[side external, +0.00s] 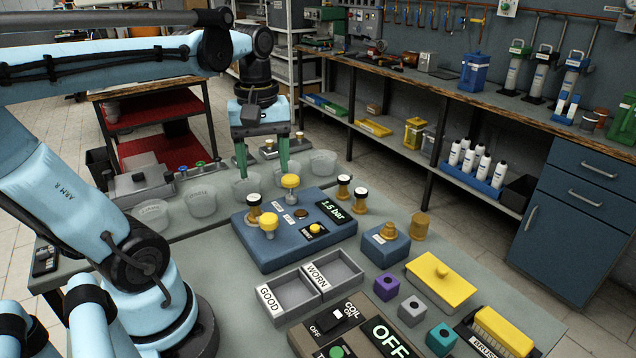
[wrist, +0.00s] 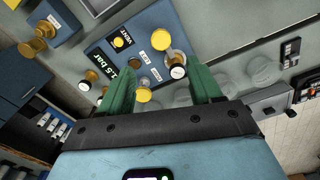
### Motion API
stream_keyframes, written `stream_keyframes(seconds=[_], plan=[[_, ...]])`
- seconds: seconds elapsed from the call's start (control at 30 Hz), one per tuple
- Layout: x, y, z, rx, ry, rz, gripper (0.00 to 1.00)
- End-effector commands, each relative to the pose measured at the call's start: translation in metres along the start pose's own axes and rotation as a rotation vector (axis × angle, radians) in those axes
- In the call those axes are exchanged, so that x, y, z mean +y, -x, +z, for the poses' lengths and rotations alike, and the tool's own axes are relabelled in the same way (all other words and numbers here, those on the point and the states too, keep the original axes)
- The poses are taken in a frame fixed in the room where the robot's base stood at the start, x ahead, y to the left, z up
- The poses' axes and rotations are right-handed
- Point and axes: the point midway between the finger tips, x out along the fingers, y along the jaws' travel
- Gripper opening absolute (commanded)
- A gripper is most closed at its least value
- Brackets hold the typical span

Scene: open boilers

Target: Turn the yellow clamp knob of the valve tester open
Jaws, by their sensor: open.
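The blue valve tester (side external: 265,250) stands on the grey bench, with its display reading 1.5 bar (side external: 331,211). It carries two round yellow knobs: a far one (side external: 290,181) on a stem and a near one (side external: 269,222) beside a white-topped brass valve (side external: 253,201). I cannot tell from the labels which is the clamp knob. My gripper (side external: 262,168) is open and empty, green fingers pointing down, above the tester's far side. In the wrist view my gripper (wrist: 160,80) has the far knob (wrist: 144,95) between its fingers in the picture, apparently below them, and the near knob (wrist: 161,40) further out.
Several clear cups (side external: 200,199) stand behind the tester. Two brass valves (side external: 360,200) stand at its right. The GOOD and WORN trays (side external: 340,270) and a dark control box (side external: 350,335) lie in front.

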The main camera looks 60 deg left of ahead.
Motion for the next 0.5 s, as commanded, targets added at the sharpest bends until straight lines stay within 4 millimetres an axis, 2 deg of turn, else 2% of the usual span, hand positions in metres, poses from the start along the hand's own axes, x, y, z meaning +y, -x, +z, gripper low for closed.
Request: stream_keyframes(seconds=[0.17,0.5], plan=[[-0.001,-0.012,0.000,-0.004,0.011,-0.005,0.64],[0.000,-0.057,0.000,-0.001,0.008,-0.003,0.64]])
